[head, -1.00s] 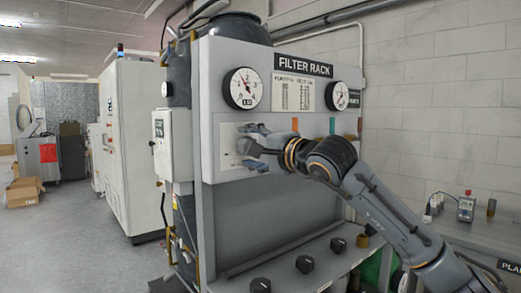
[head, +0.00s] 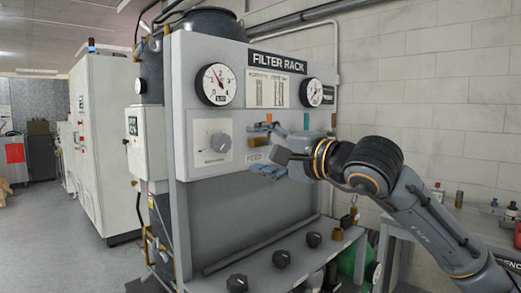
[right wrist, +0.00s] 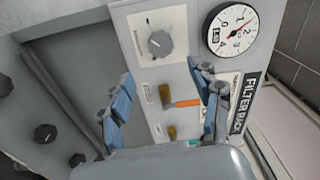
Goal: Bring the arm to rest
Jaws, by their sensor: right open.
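My right gripper (head: 264,147) is in front of the filter rack panel (head: 200,50), to the right of a grey rotary knob (head: 220,142). My right arm (head: 425,215) reaches in from the lower right. My left gripper is not in view.
Two gauges (head: 216,84) (head: 312,92) are on the panel. Several black knobs (head: 282,258) line the lower ledge. A side table (head: 480,222) with small items stands at the right beside my arm. Open floor (head: 45,235) lies at the left.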

